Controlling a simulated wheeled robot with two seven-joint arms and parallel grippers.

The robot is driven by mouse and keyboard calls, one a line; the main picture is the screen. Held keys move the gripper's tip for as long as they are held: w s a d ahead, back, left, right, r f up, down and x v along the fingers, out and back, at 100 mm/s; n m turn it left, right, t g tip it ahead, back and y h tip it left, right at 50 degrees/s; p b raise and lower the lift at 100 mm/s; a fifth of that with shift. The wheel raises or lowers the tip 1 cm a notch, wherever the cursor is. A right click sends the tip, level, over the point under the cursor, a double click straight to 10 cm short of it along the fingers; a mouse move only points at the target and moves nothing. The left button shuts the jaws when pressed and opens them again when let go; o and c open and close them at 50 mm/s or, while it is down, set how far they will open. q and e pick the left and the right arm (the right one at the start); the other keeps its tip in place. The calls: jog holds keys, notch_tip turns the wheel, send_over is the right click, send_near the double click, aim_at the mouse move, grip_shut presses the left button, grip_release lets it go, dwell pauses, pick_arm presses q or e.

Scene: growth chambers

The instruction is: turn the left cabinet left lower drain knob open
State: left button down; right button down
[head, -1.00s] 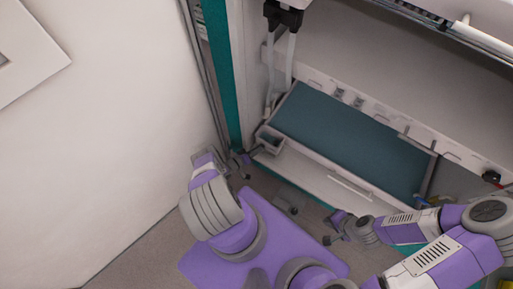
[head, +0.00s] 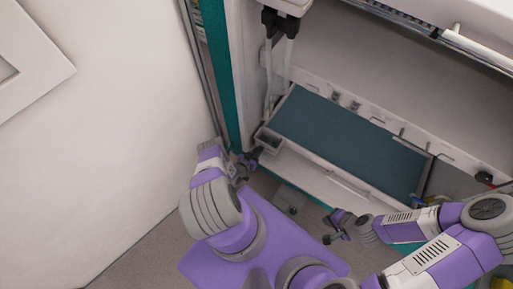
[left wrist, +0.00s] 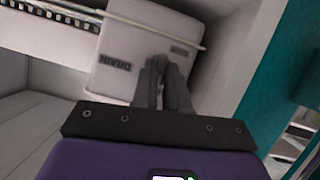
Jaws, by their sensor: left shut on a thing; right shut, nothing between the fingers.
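My left gripper (left wrist: 162,76) is shut at this face, right of the lettering. The drain knob is mostly hidden between its fingertips; only a small grey part (left wrist: 159,60) shows, and its turn angle cannot be told. In the head view my left gripper (head: 252,157) is at the cabinet's lower left corner. My right gripper (head: 332,227) is shut and empty, in front of the cabinet and low down.
A thin pale rod (left wrist: 150,27) crosses in front of the drain box's upper part. A teal upright (head: 222,75) edges the cabinet on the left. A blue-green tray (head: 345,140) lies inside the cabinet. A white wall (head: 100,150) stands close on my left.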

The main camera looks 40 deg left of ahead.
pick_arm(q)
jog(key=shift+d+m+y, duration=0.1)
jog(key=shift+m+y, duration=0.2)
jog(key=shift+m, duration=0.2)
dwell(0.3)
jog(key=c, duration=1.1)
grip_release()
jog(key=shift+c, duration=0.2)
jog(key=p+v, duration=0.3)
jog(key=v, duration=0.4)
jog(key=shift+s+r, duration=0.15)
jog(key=shift+s, duration=0.05)
